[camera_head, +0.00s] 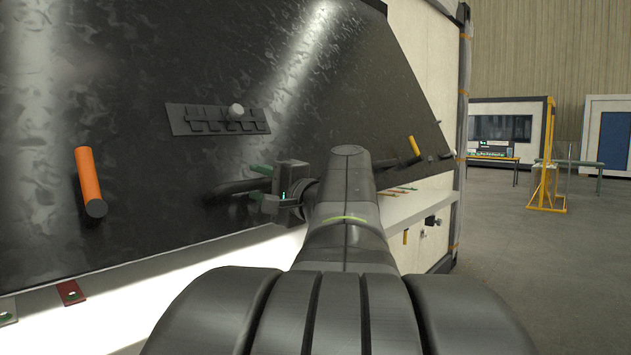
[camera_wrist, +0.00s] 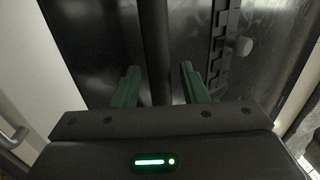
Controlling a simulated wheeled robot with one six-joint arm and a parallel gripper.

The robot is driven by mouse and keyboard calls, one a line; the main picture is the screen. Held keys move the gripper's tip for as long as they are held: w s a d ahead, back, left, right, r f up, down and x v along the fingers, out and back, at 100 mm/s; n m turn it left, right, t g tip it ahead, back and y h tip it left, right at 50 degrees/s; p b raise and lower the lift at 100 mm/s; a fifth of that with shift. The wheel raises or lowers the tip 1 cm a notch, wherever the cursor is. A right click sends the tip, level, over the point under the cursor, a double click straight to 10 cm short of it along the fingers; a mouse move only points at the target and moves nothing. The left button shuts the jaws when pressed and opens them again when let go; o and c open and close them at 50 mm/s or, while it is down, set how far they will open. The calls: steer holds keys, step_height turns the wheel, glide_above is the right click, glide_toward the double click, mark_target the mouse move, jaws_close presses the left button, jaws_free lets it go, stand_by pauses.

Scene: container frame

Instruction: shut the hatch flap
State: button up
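The hatch flap (camera_head: 330,105) is a large dark, glossy panel that leans at a slant across the container front, its lower edge above a pale ledge. A black bar handle (camera_head: 232,188) sits low on it, and the bar also shows in the wrist view (camera_wrist: 155,45). My gripper (camera_head: 260,183) has green fingers and is at the handle's right end. In the wrist view my gripper (camera_wrist: 160,82) is open, with one finger on each side of the bar and a gap beside each. Contact with the bar cannot be told.
An orange handle (camera_head: 90,182) and a dark slotted plate with a pale knob (camera_head: 236,112) are on the panel. A yellow handle (camera_head: 414,146) is at its right. The pale ledge (camera_head: 150,285) carries small coloured tags. Open floor (camera_head: 545,280) lies to the right.

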jaws_close()
steer(key=shift+f, duration=0.15)
